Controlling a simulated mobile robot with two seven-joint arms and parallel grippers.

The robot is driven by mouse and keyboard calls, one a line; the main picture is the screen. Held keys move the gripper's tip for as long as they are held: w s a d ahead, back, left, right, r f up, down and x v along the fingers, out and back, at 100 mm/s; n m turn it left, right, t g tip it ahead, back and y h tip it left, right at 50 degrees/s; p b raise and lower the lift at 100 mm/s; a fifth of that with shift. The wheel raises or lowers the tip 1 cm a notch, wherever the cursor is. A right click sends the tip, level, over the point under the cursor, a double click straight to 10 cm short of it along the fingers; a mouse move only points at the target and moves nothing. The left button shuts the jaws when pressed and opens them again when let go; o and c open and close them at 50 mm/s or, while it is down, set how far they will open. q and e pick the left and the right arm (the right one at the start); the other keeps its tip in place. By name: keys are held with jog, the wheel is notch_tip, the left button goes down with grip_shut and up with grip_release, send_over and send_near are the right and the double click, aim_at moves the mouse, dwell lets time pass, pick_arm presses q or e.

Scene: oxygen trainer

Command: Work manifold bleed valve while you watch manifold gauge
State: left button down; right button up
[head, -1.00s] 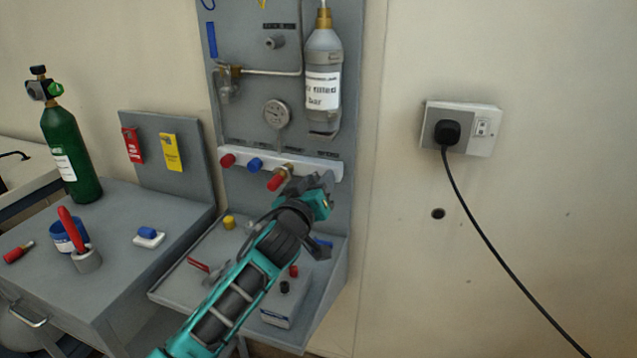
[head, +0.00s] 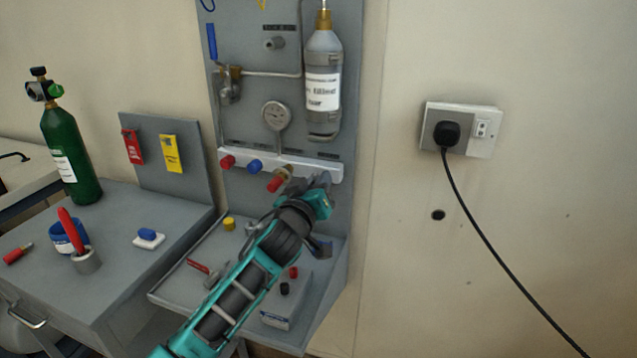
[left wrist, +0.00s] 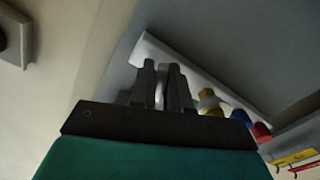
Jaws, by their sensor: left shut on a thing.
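The manifold gauge (head: 276,115) is a round white dial on the grey panel, above the manifold; its reading is too small to make out. My left gripper (head: 323,181) is at the bar's right end. In the left wrist view its fingers (left wrist: 161,84) are shut on a narrow grey part, which looks like the bleed valve and is mostly hidden. My right gripper is not in view.
A grey bottle (head: 323,70) hangs on the panel above my left gripper. The shelf (head: 180,277) below holds a red-handled tool (head: 200,267), a yellow cap (head: 229,223) and small parts. A green cylinder (head: 70,150) stands on the left bench. A black cable (head: 480,225) hangs at right.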

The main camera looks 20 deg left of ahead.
pick_arm(q)
jog(key=shift+m+p, duration=0.5)
jog(key=shift+m, duration=0.4)
jog(key=shift+m+p, duration=0.5)
jog(key=shift+m, duration=1.1)
jog(key=c, duration=1.2)
grip_release()
jog(key=s, duration=1.3)
jog(key=shift+a+p, duration=0.25)
jog(key=shift+p, duration=0.15)
